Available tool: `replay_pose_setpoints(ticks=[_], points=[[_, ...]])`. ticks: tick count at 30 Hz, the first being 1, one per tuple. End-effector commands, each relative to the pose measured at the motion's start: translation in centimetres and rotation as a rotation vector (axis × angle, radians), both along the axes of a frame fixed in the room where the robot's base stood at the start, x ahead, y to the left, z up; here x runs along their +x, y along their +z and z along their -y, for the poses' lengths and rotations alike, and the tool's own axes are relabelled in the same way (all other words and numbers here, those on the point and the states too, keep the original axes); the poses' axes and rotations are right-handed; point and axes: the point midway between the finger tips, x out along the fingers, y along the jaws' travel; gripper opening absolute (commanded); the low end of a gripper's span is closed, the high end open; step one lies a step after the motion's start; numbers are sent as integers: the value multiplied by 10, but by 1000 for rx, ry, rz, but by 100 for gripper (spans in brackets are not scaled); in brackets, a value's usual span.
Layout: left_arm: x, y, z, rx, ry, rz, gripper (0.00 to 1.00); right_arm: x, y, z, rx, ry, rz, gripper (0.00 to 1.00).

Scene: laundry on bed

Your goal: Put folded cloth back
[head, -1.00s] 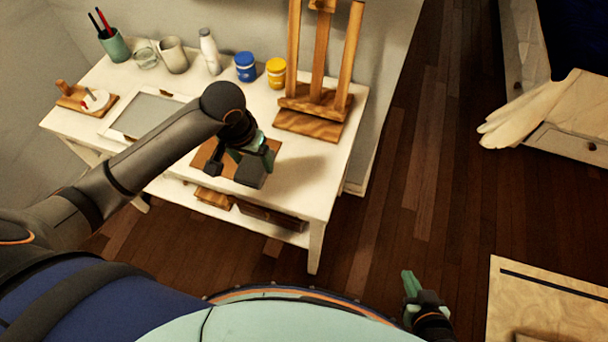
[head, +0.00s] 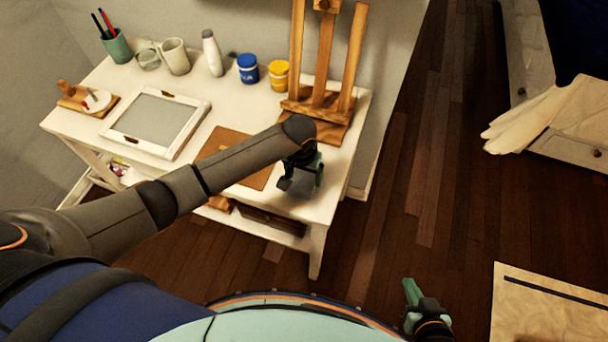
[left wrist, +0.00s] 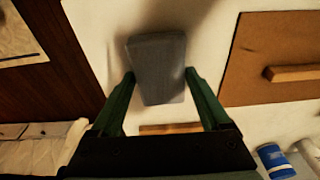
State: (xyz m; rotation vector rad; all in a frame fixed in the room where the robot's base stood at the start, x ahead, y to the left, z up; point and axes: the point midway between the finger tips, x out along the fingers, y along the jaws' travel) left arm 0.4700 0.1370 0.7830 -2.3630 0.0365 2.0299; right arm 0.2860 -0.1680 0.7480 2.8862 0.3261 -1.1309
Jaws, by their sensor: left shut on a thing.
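My left gripper (head: 300,176) is over the right front part of the white table (head: 335,180), just right of the brown board (head: 228,143). It is shut on a grey folded cloth, which shows clearly in the left wrist view (left wrist: 157,62) between the two green fingers. The cloth is a small, compact block, with a shadow on the white tabletop around it. I cannot tell whether its underside touches the table. In the head view the arm and gripper hide most of it. My right gripper (head: 412,293) is low at the bottom right, over the floor; its finger gap is unclear.
A wooden easel (head: 318,105) stands behind the left gripper. A blue jar (head: 248,69), yellow jar (head: 279,75), white bottle (head: 212,53) and cups line the table's back. A framed grey panel (head: 155,120) lies at left. Dark floor lies right of the table.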

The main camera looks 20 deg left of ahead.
Motion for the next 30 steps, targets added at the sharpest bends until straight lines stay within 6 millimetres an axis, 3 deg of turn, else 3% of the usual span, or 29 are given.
replay_pose_setpoints(ticks=[11,12,16,25,30], points=[[0,-5,0,-1,1,0,36,0,0,0,0,0,0,0],[0,-4,0,-2,0,1,84,0,0,0,0,0,0,0],[0,-4,0,-1,1,1,98,0,0,0,0,0,0,0],[0,-1,0,-1,0,2,100,0,0,0,0,0,0,0],[-2,21,0,-3,1,3,100,0,5,0,0,0,0,0]])
